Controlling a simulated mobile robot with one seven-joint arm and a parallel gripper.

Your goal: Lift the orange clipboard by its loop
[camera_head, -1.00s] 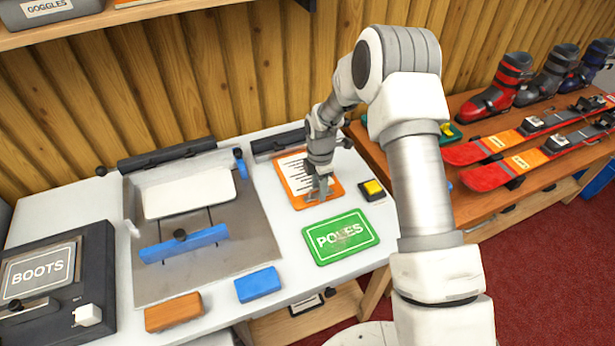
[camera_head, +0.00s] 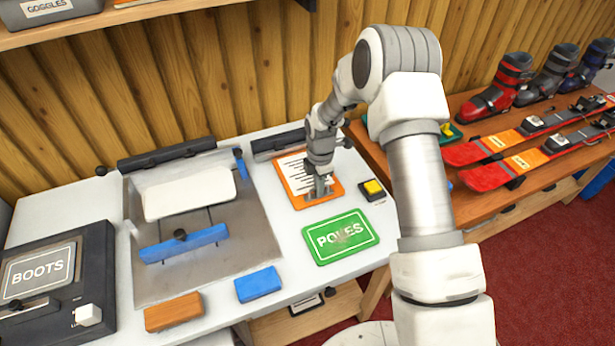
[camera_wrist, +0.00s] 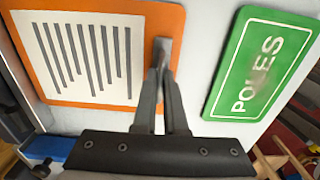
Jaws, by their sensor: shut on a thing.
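The orange clipboard (camera_head: 290,181) lies flat on the white bench, with a white sheet of dark stripes on it. In the wrist view the clipboard (camera_wrist: 178,22) fills the upper left. My gripper (camera_head: 320,193) is down at the clipboard's near right part. In the wrist view my gripper (camera_wrist: 162,75) has its fingers together at the clipboard's right edge, shut on a small grey loop (camera_wrist: 163,45). The fingers hide most of the loop.
A green POLES sign (camera_head: 340,237) lies just in front, and a black box with a yellow button (camera_head: 372,190) sits to the right. A metal plate with a blue bar (camera_head: 184,243) is to the left. Blue (camera_head: 258,284) and orange (camera_head: 173,312) blocks lie along the front edge.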

